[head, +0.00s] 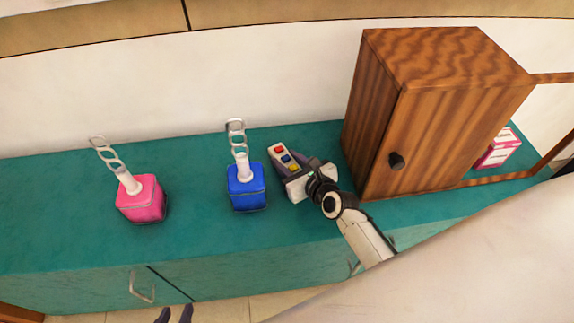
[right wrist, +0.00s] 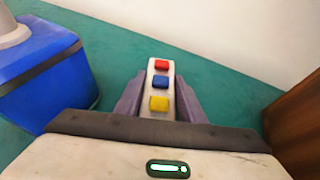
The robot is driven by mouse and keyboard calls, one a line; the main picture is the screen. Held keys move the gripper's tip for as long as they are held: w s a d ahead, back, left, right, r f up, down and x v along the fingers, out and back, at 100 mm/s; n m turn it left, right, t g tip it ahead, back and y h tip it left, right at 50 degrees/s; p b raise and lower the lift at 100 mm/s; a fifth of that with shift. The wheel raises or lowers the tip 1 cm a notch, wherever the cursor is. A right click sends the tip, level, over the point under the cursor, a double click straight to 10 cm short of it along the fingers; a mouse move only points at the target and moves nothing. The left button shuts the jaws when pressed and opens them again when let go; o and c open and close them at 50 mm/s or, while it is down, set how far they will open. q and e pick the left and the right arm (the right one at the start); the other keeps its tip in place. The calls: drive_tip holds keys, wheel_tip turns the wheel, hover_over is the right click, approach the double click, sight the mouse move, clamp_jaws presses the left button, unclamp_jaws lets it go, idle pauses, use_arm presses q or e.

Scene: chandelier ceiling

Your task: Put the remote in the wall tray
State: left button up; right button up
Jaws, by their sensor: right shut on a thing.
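The remote (head: 280,152) is slim and pale, with red, blue and yellow buttons. It is at the teal counter, between the blue bottle and the wooden cabinet. My right gripper (head: 288,163) is shut on it; in the right wrist view the remote (right wrist: 160,66) points away between the two purple fingers (right wrist: 158,95). I cannot tell whether it touches the counter. My left gripper (head: 174,315) shows only its dark fingertips at the bottom edge, apart and empty. No wall tray can be made out for certain; a brown wooden band (head: 110,24) runs along the wall at the top.
A blue bottle (head: 247,187) stands close left of my right gripper, a pink bottle (head: 141,199) farther left. A tall wooden cabinet (head: 440,115) stands close on the right. A pink-and-white box (head: 499,149) is beyond it. The counter (head: 60,215) is clear at far left.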

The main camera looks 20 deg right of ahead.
drive_tip(key=shift+r, duration=0.15)
drive_tip(key=shift+f, duration=0.25)
drive_tip(key=o, duration=1.1)
drive_tip(key=shift+r, duration=0.1)
